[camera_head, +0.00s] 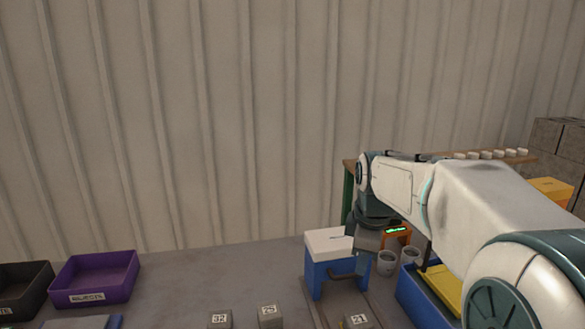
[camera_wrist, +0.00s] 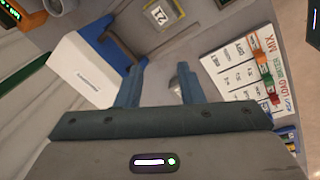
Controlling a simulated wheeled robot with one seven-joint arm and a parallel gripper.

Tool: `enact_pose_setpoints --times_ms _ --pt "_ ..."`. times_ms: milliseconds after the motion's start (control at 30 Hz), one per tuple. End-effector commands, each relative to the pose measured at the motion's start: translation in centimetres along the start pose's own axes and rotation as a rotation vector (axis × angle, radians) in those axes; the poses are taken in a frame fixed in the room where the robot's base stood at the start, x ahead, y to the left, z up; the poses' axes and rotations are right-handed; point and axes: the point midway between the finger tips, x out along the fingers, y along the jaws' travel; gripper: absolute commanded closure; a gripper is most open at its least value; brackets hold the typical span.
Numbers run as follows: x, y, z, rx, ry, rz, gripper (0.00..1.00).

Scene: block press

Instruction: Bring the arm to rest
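My arm reaches in from the lower right in the head view. Its gripper end hangs beside the white top of the blue press (camera_head: 325,243), and the fingertips cannot be made out there. In the wrist view my gripper (camera_wrist: 160,78) has its two fingers apart, with grey surface between them and nothing held. A small metallic part shows close to the right finger. The press's white top (camera_wrist: 83,72) is left of the fingers in that view.
Numbered grey blocks (camera_head: 270,314) stand at the front. A purple tray (camera_head: 95,275) and a black tray (camera_head: 22,290) are at the left. Grey cups (camera_head: 387,264) and a blue bin (camera_head: 415,300) stand near the arm. A mix chart (camera_wrist: 243,68) lies right of the fingers.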

Motion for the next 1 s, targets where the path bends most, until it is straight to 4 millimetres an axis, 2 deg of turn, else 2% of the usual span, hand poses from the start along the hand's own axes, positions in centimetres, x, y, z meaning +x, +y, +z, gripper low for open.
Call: enact_pose_setpoints --times_ms 33,300,500,600,700,1000 --pt "-0.3 -1.9 0.5 0.093 -0.003 0.008 0.66" --pt "0.4 -11.1 3.2 0.639 0.014 0.035 0.66" --pt "1.9 -16.8 5.2 0.989 0.044 0.035 0.66" --pt "2.6 -18.5 5.8 1.103 0.054 0.030 0.66" --pt "3.0 -19.5 6.2 1.168 0.061 0.027 0.66" --pt "3.2 -19.8 6.3 1.194 0.062 0.025 0.66"
